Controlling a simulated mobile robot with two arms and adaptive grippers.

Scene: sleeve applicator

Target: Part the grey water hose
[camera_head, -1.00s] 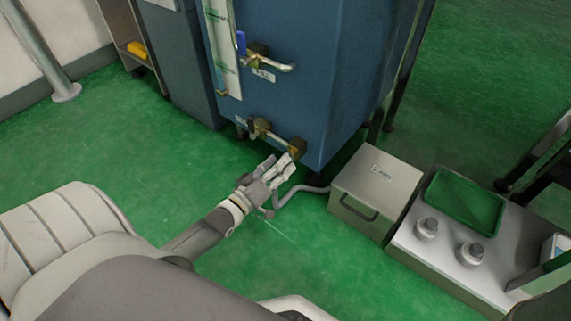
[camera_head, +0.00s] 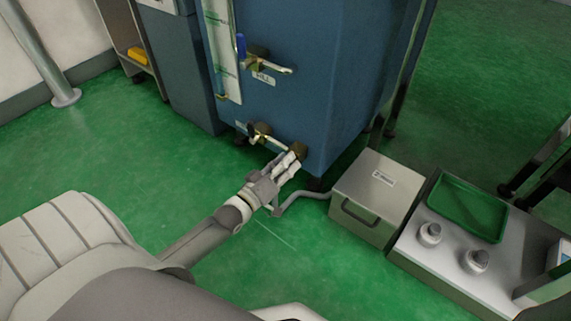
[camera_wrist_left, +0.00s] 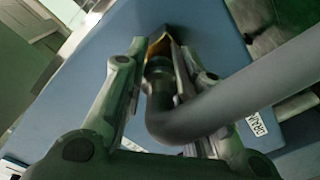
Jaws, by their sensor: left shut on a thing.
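The grey water hose (camera_head: 308,193) runs from a grey box on the floor to the lower front of the blue tank (camera_head: 320,110). In the left wrist view the grey hose (camera_wrist_left: 250,95) bends up into a dark collar (camera_wrist_left: 159,80) at a brass fitting (camera_wrist_left: 161,48). My left gripper (camera_head: 291,163) is at the tank's lower brass port (camera_head: 298,150). In the left wrist view its two fingers (camera_wrist_left: 157,85) stand either side of the collar and are shut on the hose end. The hose end meets the brass fitting there. My right gripper is not in view.
The grey box (camera_head: 376,199) stands right of the gripper, beside a steel unit with knobs (camera_head: 430,233) and a green tray (camera_head: 466,205). A lower valve (camera_head: 260,131) and an upper valve (camera_head: 258,58) project from the tank. The green floor on the left is clear.

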